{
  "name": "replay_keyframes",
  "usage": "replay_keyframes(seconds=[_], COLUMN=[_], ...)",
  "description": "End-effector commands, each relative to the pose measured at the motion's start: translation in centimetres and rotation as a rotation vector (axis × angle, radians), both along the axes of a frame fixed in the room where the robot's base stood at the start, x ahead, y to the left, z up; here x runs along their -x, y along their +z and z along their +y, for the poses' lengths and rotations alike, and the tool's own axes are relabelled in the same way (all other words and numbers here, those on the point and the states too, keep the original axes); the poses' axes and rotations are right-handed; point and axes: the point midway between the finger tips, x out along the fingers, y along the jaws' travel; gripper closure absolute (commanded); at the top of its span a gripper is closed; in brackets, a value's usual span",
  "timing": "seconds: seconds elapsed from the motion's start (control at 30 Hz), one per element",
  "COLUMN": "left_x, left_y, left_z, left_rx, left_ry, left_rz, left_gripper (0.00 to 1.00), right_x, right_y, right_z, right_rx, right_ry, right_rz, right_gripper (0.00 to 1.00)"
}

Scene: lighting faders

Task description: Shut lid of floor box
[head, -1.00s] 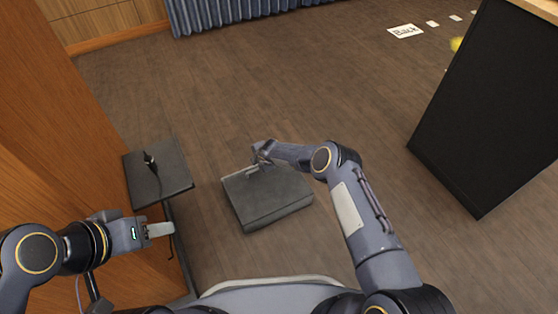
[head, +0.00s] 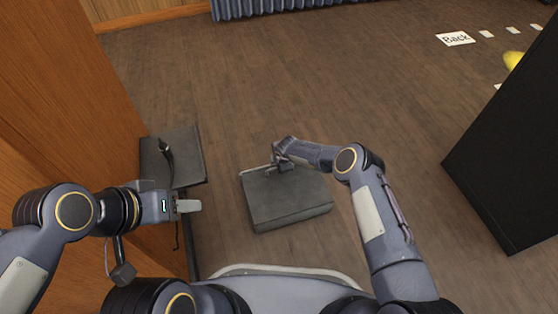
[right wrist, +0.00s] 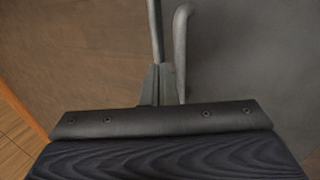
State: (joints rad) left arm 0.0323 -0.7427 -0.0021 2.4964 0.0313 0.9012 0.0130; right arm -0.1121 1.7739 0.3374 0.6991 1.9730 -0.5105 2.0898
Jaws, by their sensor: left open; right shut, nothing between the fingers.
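The floor box (head: 290,208) is a low grey box on the wooden floor in the middle of the head view. Its top looks flat and closed down, though its far left edge is partly hidden by my right gripper. My right gripper (head: 278,164) is at that far edge, low over the top; contact cannot be told. It is shut and empty.
A dark platform (head: 190,170) with a black upright item stands left of the box, beside a wooden panel (head: 70,90). A large black cabinet (head: 510,160) stands at the right. A "Back" card (head: 455,39) lies on the floor.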

Motion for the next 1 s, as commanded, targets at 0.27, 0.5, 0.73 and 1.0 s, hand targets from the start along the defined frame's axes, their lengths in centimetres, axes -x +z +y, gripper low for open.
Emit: replay_keyframes(seconds=[0.27,0.5,0.73,1.0], left_x=[0.0,0.0,0.0,0.0], left_y=[2.7,4.8,5.2,5.1], left_z=[0.0,0.0,0.0,0.0], left_rx=[0.000,0.000,0.000,0.000], left_ry=[0.000,0.000,0.000,0.000], left_rz=[0.000,0.000,0.000,0.000], left_gripper=[0.55,0.55,0.55,0.55], right_x=[1.0,2.5,3.0,-1.4], right_y=[3.2,6.4,7.1,15.8], right_z=[-0.5,-1.2,-1.4,-3.3], right_rx=[0.001,0.001,0.000,0.073], right_ry=[0.002,0.002,0.000,0.262], right_rz=[0.000,0.000,0.000,-0.216], right_gripper=[1.00,1.00,1.00,1.00])
